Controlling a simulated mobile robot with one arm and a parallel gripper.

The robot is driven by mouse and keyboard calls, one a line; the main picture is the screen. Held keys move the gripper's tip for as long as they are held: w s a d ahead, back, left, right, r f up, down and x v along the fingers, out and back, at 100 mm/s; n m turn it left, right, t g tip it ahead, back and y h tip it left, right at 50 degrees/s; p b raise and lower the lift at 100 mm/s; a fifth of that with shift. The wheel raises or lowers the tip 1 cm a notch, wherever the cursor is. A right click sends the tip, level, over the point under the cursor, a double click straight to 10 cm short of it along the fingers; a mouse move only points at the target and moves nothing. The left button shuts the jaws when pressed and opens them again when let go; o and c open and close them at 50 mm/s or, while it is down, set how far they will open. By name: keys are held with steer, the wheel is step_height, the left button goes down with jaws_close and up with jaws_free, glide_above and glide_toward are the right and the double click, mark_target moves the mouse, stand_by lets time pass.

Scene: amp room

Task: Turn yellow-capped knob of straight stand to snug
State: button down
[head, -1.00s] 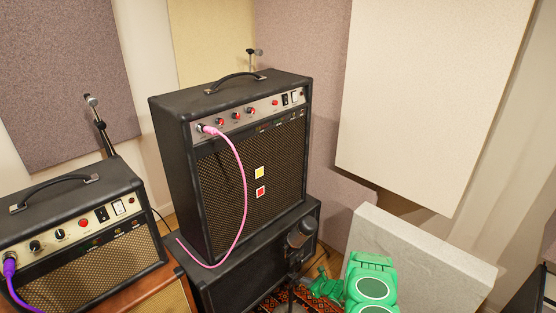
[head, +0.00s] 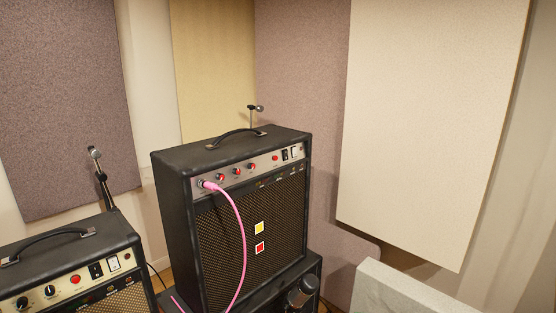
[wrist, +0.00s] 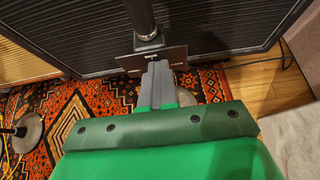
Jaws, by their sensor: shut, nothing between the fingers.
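I cannot make out a yellow-capped knob in either view. In the wrist view, my gripper (wrist: 157,82) is shut and empty, its grey fingers pointing up the picture. A black upright post (wrist: 142,18) with a dark block at its lower end shows just beyond the fingertips; I cannot tell whether they touch. In the head view, a microphone (head: 301,291) stands in front of the tall amp at the bottom edge; its stand is cut off. Two other microphone stands show, one behind the left amp (head: 101,176) and one behind the tall amp (head: 252,117). My gripper is outside the head view.
A tall black amp (head: 178,215) with a pink cable (head: 241,240) stands on a black cabinet; yellow and red squares mark its grille. Another amp (head: 115,238) is at left. A pale slab (head: 405,290) is at lower right.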

steer(key=shift+s+a+r, duration=0.1)
steer(key=shift+s+a, duration=0.3)
steer(key=shift+s+a, duration=0.35)
stand_by(0.6)
steer(key=s+d, duration=0.4)
steer(key=shift+s+r, duration=0.15)
steer(key=shift+r, duration=0.1)
stand_by(0.7)
steer(key=shift+d, duration=0.15)
steer(key=shift+w+d+f, duration=0.15)
steer(key=shift+w+d, duration=0.05)
steer(key=shift+d, duration=0.3)
steer(key=shift+w+d+f, duration=0.1)
steer(key=shift+w+d, duration=0.05)
steer(key=shift+d, duration=0.3)
steer(key=shift+w+a, duration=0.1)
